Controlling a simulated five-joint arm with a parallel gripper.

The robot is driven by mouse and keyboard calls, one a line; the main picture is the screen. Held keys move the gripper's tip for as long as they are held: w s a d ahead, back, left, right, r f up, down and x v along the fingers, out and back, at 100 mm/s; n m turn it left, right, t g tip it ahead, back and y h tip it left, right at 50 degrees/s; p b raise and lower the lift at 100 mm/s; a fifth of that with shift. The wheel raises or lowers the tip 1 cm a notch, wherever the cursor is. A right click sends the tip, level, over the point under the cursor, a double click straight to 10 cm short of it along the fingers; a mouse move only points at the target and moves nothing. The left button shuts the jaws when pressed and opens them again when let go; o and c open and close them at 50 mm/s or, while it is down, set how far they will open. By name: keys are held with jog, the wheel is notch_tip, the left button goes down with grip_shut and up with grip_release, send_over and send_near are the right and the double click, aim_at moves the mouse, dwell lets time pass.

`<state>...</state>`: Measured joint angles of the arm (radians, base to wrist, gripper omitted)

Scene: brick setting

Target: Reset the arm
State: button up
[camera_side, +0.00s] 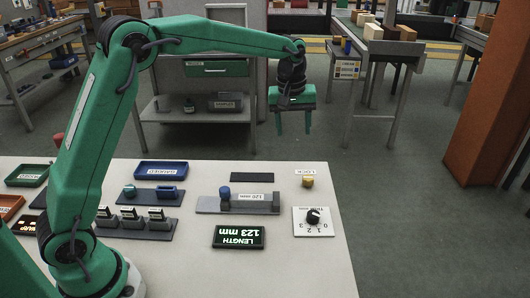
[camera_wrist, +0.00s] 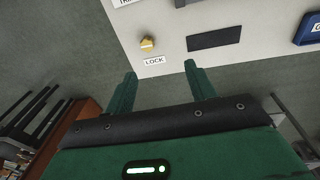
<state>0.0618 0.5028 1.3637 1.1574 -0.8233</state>
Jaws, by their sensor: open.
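My gripper (camera_side: 293,122) hangs above and beyond the far edge of the white worktable (camera_side: 190,268), with its green fingers pointing down. It is open and empty, with a clear gap between the fingers. In the wrist view my gripper (camera_wrist: 158,70) shows its two fingers apart, with nothing between them. My green arm is raised and reaches out over the table from its base at the left.
On the table are a yellow knob (camera_side: 308,181) by a LOCK label, a black dial (camera_side: 314,217), a LENGTH 123 mm display (camera_side: 239,237), a grey slide with a blue knob (camera_side: 224,192), several switches, and a blue tray (camera_side: 160,169). An orange pillar (camera_side: 488,110) stands right.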

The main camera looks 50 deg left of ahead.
jog(key=s+a+r+m+t, duration=0.1)
jog(key=s+r+m, duration=0.1)
jog(key=s+r, duration=0.5)
jog(key=s+a+f+m+t, duration=0.1)
jog(key=s+m, duration=0.2)
jog(key=s, duration=0.9)
jog(key=s+a+f+m+t, duration=0.1)
jog(key=s+m+t, duration=0.1)
jog(key=s, duration=1.1)
jog(key=shift+a+f+m, duration=0.2)
jog(key=shift+m, duration=0.7)
